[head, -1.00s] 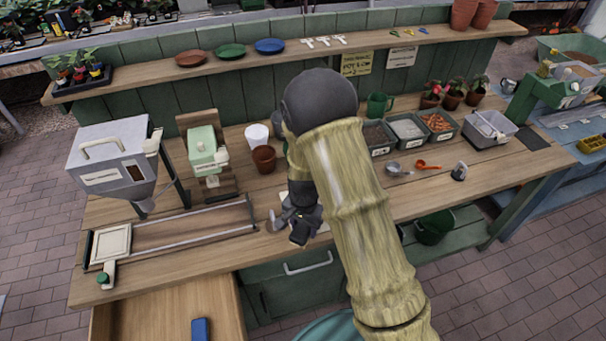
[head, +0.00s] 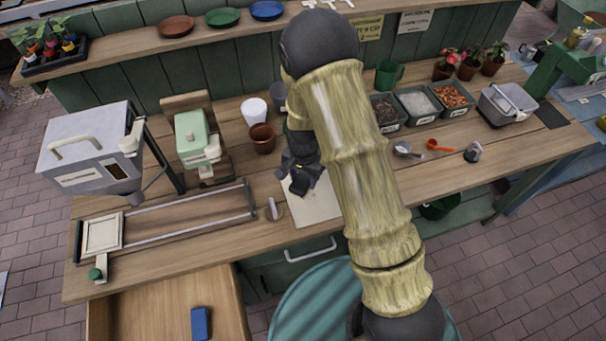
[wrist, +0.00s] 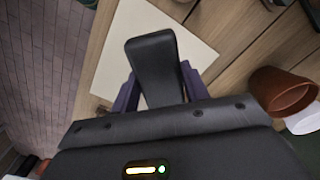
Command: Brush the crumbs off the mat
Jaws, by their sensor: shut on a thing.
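The mat (head: 318,206) is a flat cream sheet lying on the wooden bench near its front edge. In the wrist view the mat (wrist: 190,42) shows behind the held thing. My gripper (head: 300,182) is above the mat's back left part in the head view. In the wrist view my gripper (wrist: 158,88) has its purple fingers shut on a dark, flat-ended thing (wrist: 152,62), which looks like a brush. Its bristles cannot be made out, and I cannot tell whether it touches the mat. No crumbs can be made out clearly. My arm hides part of the mat.
A terracotta pot (head: 262,138) and a white cup (head: 254,110) stand behind the mat. A small upright disc-like thing (head: 271,210) is left of it, beside a long metal frame (head: 180,215). Bins (head: 418,105) and scoops stand right. An open drawer (head: 160,315) juts out in front.

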